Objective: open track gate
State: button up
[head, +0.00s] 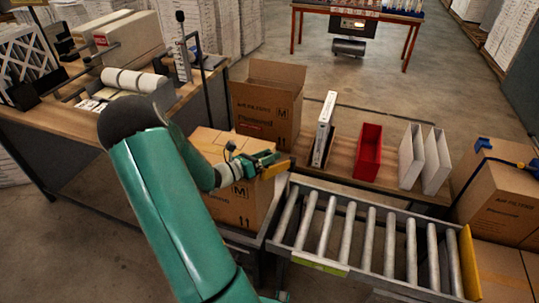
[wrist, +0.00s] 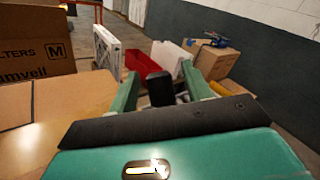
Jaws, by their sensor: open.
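The roller track (head: 345,235) runs across the right of the head view. A yellow-orange bar (head: 276,170) stands at its left end, by the closed carton, and looks like the track gate. My gripper (head: 268,158) is right at this bar, low over the carton's right edge. In the wrist view its two green fingers (wrist: 160,92) are spread apart. A dark upright knob (wrist: 158,85) shows between them; I cannot tell whether they touch it. A yellow plate (head: 469,262) stands across the track's right end. My gripper hides part of the bar.
The closed carton (head: 235,205) stands under my wrist. An open carton (head: 268,105), white filters (head: 325,130), a red bin (head: 368,150) and more white filters (head: 424,158) stand behind the track. Cartons (head: 505,200) are at the right. The rollers are bare.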

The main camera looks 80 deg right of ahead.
jog(key=shift+s+d, duration=0.25)
jog(key=shift+d, duration=0.1)
grip_shut()
